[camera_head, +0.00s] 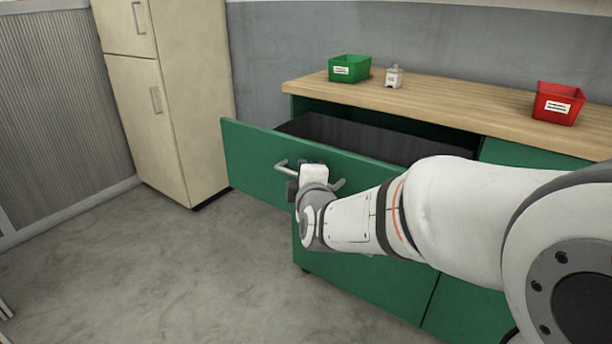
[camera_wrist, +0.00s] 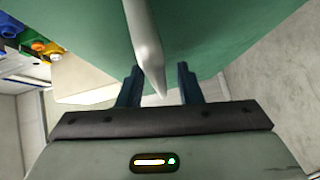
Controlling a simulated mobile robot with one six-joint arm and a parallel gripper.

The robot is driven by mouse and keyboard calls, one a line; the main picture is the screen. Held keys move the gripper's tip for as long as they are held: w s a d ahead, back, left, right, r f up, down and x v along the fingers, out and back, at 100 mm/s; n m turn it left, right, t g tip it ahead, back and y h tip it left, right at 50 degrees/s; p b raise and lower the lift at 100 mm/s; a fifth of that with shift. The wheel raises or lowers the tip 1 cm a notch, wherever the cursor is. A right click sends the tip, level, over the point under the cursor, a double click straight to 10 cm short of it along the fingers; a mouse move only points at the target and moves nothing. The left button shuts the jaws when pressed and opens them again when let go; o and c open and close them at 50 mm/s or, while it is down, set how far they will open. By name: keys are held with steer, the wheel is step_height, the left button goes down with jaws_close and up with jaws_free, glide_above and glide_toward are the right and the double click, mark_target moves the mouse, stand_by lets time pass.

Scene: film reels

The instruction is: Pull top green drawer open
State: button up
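The top green drawer (camera_head: 245,160) stands pulled well out of the wooden-topped cabinet, and its dark interior (camera_head: 365,135) shows behind the front. Its grey bar handle (camera_head: 283,166) is on the front panel, partly hidden behind my gripper (camera_head: 305,183). In the wrist view the handle (camera_wrist: 147,45) runs between the two dark fingers of my gripper (camera_wrist: 160,70). The fingers are apart, with a visible gap between the handle and the right finger. The handle lies close to the left finger; I cannot tell whether they touch. The green drawer front (camera_wrist: 220,30) also fills the top of the wrist view.
A green bin (camera_head: 349,69), a small white bottle (camera_head: 394,76) and a red bin (camera_head: 558,104) stand on the wooden top (camera_head: 460,104). A cream cabinet (camera_head: 170,100) stands at the left. The concrete floor (camera_head: 150,270) in front is clear.

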steer(key=shift+s, duration=0.1)
steer(key=shift+s+d+r, duration=0.1)
steer(key=shift+s+r, duration=0.05)
steer(key=shift+s, duration=0.2)
steer(key=f+p+v, duration=0.1)
steer(key=p+v, duration=0.1)
steer(key=v, duration=0.4)
steer(key=shift+s+r+p, duration=0.3)
steer(key=shift+s+r, duration=0.1)
steer(key=shift+s, duration=0.05)
steer(key=s+d+r+m+g+h+p, duration=0.1)
steer(key=s+d+r+m+g+p, duration=0.5)
steer(key=p, duration=0.9)
steer(key=s+d+r+m+g+h+p, duration=0.2)
steer(key=s+d+r+m+g+p, duration=0.5)
steer(key=s+r+m+p, duration=0.5)
step_height(320, 180, up, 3)
steer(key=d+p, duration=0.2)
steer(key=p, duration=0.1)
steer(key=shift+s+m, duration=0.2)
steer(key=shift+m, duration=0.1)
